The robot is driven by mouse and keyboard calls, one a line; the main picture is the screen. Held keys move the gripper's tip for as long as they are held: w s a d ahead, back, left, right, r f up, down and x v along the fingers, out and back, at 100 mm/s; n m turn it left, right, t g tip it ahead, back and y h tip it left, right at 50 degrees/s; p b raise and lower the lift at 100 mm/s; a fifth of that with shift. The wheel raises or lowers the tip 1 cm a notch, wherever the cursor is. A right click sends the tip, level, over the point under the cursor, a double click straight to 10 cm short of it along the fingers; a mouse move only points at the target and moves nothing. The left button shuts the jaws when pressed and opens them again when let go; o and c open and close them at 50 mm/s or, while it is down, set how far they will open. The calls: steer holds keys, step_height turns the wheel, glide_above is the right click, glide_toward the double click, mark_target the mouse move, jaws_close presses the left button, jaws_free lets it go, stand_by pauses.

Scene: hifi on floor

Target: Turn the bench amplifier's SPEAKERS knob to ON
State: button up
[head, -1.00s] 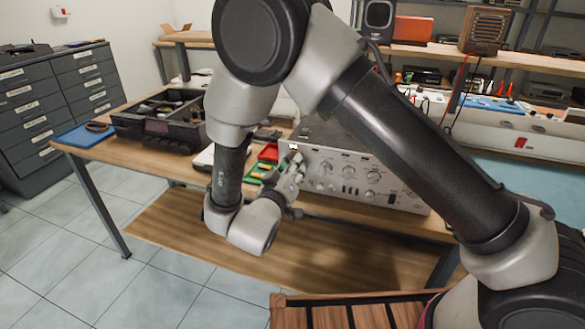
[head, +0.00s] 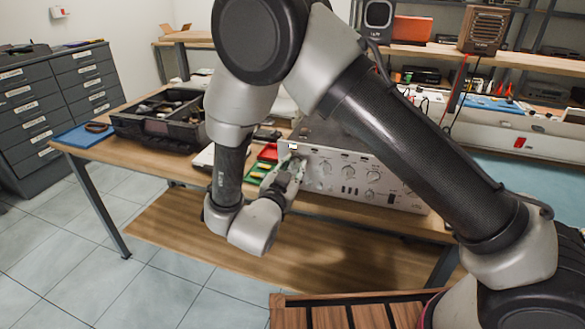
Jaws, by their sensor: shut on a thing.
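The bench amplifier (head: 335,158) is a silver box with a row of knobs and small switches on its front panel. It stands on the wooden bench. My gripper (head: 297,166) is at the left end of that panel, shut on a knob there, which its fingers mostly hide. I take this knob to be the SPEAKERS knob, but its label and pointer are too small or hidden to read. Other knobs (head: 325,169) to the right of the gripper are in plain view and untouched.
A black organizer box (head: 160,120) and a blue mat (head: 83,137) are farther left on the bench (head: 118,158). A slatted wooden surface (head: 330,316) is in the foreground. The floor before the bench is clear.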

steer(key=shift+m, duration=1.5)
steer(key=o, duration=1)
steer(key=v, duration=1.2)
